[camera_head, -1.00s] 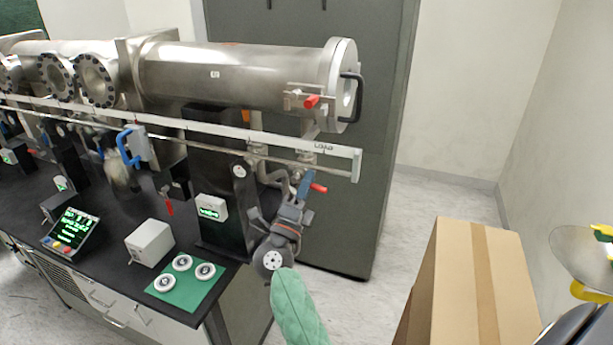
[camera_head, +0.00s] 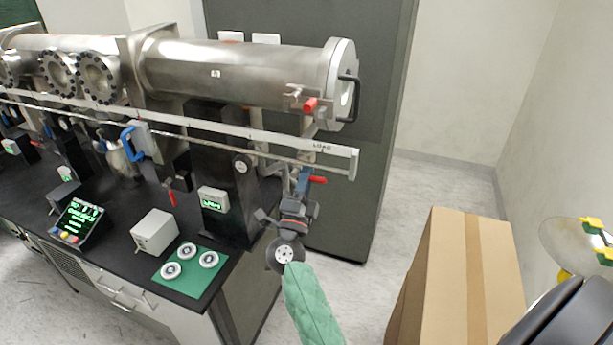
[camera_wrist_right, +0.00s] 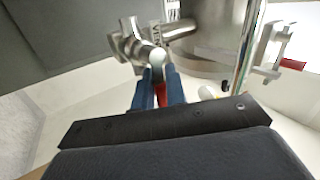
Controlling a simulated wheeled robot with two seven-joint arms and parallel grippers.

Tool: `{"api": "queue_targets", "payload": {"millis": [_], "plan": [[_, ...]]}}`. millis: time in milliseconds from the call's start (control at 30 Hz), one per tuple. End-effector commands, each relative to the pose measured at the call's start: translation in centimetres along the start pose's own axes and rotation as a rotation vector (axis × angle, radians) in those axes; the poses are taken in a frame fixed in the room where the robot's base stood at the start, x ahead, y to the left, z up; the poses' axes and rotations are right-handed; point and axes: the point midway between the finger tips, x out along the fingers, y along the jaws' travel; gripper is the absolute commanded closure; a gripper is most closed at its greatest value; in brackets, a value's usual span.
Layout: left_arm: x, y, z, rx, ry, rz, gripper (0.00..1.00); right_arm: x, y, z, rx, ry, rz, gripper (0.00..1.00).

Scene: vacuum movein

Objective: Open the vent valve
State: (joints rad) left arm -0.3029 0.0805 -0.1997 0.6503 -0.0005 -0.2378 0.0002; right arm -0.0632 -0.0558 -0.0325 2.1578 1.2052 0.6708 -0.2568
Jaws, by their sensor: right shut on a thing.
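The vent valve appears to be the small metal valve with a red lever (camera_head: 318,180) below the right end of the steel chamber (camera_head: 240,75). No label on it can be read. My right gripper (camera_head: 304,181) is at this lever, its blue fingers pointing up. In the right wrist view, the gripper (camera_wrist_right: 158,90) is shut with the red lever (camera_wrist_right: 162,95) between its blue fingers, just below the metal valve body (camera_wrist_right: 140,45). Part of the lever is hidden by the fingers. My left gripper is not in view.
Another red-handled valve (camera_head: 310,104) sits by the chamber's end flange. A white rail (camera_head: 250,133) crosses above my right gripper. The black bench (camera_head: 120,240) holds a grey box (camera_head: 155,232) and a green mat (camera_head: 212,279). A cardboard box (camera_head: 455,290) stands at the right.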

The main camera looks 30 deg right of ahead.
Motion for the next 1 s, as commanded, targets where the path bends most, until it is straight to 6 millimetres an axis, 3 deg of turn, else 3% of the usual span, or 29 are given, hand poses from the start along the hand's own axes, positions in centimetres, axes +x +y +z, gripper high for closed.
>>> {"api": "queue_targets", "payload": {"millis": [133,167,233,1000], "plan": [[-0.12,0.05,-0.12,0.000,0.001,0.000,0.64,0.30,-0.48,-0.05,0.003,0.002,-0.007,1.00],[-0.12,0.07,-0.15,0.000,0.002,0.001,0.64,0.31,-0.49,-0.05,0.003,0.002,-0.007,0.83],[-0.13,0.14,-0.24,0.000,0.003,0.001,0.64,0.30,-0.47,-0.05,0.003,0.002,-0.007,0.69],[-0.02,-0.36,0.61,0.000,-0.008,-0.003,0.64,0.07,-0.06,0.00,0.001,0.001,-0.001,0.69]]}}
